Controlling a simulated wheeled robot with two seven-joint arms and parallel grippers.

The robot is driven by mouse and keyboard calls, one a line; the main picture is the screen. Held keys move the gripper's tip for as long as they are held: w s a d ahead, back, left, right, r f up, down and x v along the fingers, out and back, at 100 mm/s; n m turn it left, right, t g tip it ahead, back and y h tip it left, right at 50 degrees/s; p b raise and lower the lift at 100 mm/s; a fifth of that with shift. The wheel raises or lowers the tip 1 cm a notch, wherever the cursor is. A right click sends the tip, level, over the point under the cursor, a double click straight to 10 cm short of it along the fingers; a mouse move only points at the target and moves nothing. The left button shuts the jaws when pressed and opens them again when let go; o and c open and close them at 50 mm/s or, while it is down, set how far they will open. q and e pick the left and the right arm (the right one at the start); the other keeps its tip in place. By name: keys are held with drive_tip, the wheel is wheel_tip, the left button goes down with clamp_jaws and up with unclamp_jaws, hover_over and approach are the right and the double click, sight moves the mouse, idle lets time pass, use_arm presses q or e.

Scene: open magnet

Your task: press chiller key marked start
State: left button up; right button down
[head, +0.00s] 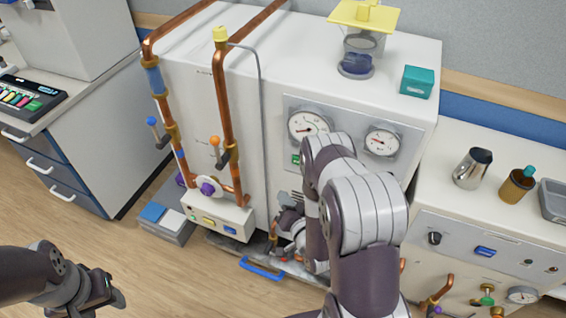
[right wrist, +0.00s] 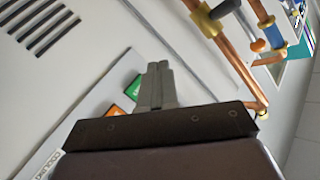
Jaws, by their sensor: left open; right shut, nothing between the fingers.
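The chiller seems to be the large white cabinet (head: 180,105) with gauges and copper pipes. In the right wrist view, a pale panel on its face carries a green key (right wrist: 135,88) and an orange key (right wrist: 118,112), both partly covered by my gripper. Their lettering is too small or hidden to read. My right gripper (right wrist: 158,68) is shut and empty, its tips beside the green key; contact cannot be told. In the head view, my right gripper (head: 289,222) is low at the cabinet front, partly hidden by my arm. My left gripper (head: 116,294) is open and empty, above the floor at lower left.
Copper pipes with valves run down the cabinet's left side to a small white box (head: 218,216). A blue handle (head: 262,268) lies low in front. A bench (head: 460,235) with a metal jug (head: 472,169) and a brown bottle (head: 517,185) stands at right.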

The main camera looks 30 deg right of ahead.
sight(294, 162)
drive_tip(key=w+d+r+b, duration=0.1)
drive_tip(key=w+d+b, duration=0.1)
drive_tip(key=w+d, duration=0.4)
drive_tip(key=shift+d+t, duration=0.3)
drive_tip(key=shift+d, duration=0.2)
idle(0.3)
idle(1.9)
drive_tip(key=shift+w+d, duration=0.2)
drive_tip(key=shift+d, duration=0.1)
drive_tip(key=shift+w+d, duration=0.25)
drive_tip(key=shift+d, duration=0.05)
idle(0.7)
idle(0.3)
drive_tip(key=shift+s+a, duration=0.55)
drive_tip(key=shift+a, duration=0.1)
